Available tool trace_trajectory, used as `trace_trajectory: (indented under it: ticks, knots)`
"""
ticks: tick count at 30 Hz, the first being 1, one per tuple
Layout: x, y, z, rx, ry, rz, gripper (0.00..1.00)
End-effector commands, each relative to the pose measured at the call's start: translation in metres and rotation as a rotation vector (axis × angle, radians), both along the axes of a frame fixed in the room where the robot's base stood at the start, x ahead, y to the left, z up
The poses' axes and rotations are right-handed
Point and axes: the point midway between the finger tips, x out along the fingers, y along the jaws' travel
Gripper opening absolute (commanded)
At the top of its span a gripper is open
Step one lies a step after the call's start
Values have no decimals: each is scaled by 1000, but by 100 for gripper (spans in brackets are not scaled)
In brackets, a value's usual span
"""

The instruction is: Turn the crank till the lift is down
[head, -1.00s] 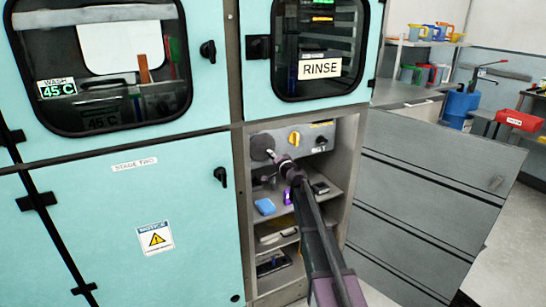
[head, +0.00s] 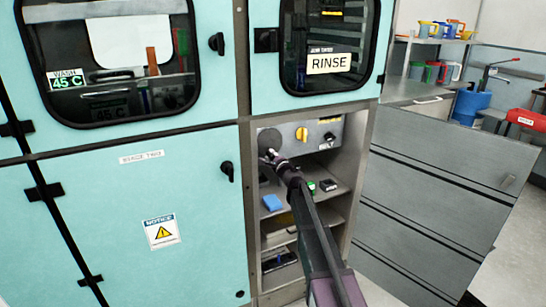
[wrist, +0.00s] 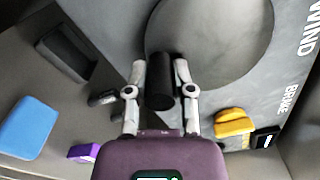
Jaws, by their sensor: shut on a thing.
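The crank is a grey round disc (wrist: 225,35) with a black handle (wrist: 159,82) near its rim. In the head view the disc (head: 269,138) is at the left of a grey panel inside an open cabinet bay. My gripper (wrist: 160,72) has its two fingers on either side of the black handle and is shut on it. In the head view my gripper (head: 272,155) is at the disc's lower edge and hides part of it. I cannot make out the lift behind the dark RINSE window (head: 328,30).
A yellow brake knob (wrist: 235,122) sits beside the disc; it also shows in the head view (head: 302,134). A blue block (head: 272,202) and small devices lie on the shelf below. A grey open door (head: 440,190) stands to the right.

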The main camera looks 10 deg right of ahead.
Motion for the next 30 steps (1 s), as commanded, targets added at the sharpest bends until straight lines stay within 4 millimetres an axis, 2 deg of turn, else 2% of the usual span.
trace_trajectory:
  ticks: [18,30]
  knots:
    - [-7,24,13,549,178,1,0]
    - [-9,30,20,776,252,1,0]
